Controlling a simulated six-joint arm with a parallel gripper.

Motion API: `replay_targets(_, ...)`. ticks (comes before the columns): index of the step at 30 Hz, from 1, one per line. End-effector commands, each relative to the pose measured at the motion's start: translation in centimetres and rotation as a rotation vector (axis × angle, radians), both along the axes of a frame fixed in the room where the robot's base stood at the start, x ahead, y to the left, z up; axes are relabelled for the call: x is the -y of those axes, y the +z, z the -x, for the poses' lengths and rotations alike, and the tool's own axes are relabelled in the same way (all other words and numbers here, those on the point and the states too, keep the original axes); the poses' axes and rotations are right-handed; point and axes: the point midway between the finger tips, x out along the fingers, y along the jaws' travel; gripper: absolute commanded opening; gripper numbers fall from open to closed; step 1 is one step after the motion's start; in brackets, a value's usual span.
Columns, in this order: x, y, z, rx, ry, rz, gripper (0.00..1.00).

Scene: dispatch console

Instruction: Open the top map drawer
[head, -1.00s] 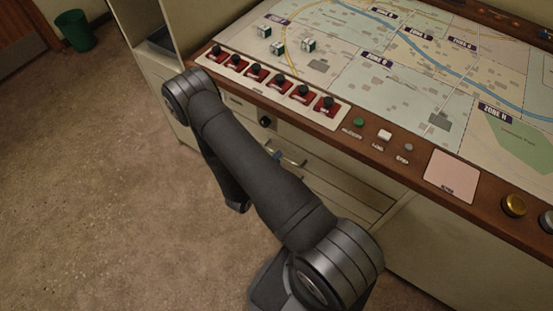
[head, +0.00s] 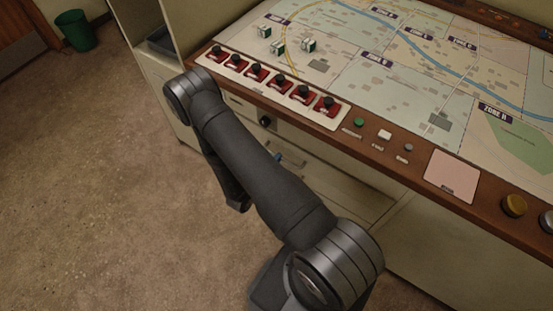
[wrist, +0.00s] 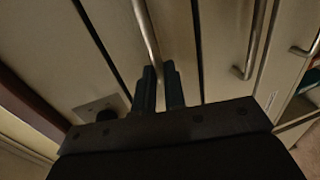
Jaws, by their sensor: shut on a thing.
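The top map drawer's front (wrist: 175,20) is a pale panel with a metal bar handle (wrist: 147,28), seen in the wrist view. My gripper (wrist: 160,88) is shut on this handle, with the bar running down between its two dark fingers. In the head view my arm covers most of the drawer fronts, and only a small blue bit of my gripper (head: 278,157) shows beside it. I see no clear gap around the drawer front, but the arm hides much of it.
More drawers with bar handles (wrist: 255,40) lie to the right in the wrist view. A black knob (head: 264,121) is under the console edge. The map desktop (head: 400,90) with red switches (head: 256,72) overhangs the drawers.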

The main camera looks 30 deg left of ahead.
Motion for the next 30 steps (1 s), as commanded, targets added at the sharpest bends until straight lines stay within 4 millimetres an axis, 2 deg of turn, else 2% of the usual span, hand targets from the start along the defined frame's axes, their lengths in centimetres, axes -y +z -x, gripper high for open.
replay_targets(8, -0.2, 0.0, 4.5, 0.001, 0.008, 0.000, 0.00)
replay_targets(21, -0.1, 0.0, 15.6, 0.000, 0.009, -0.001, 0.00)
replay_targets(30, 0.0, 0.0, 20.9, 0.000, 0.004, 0.000, 0.00)
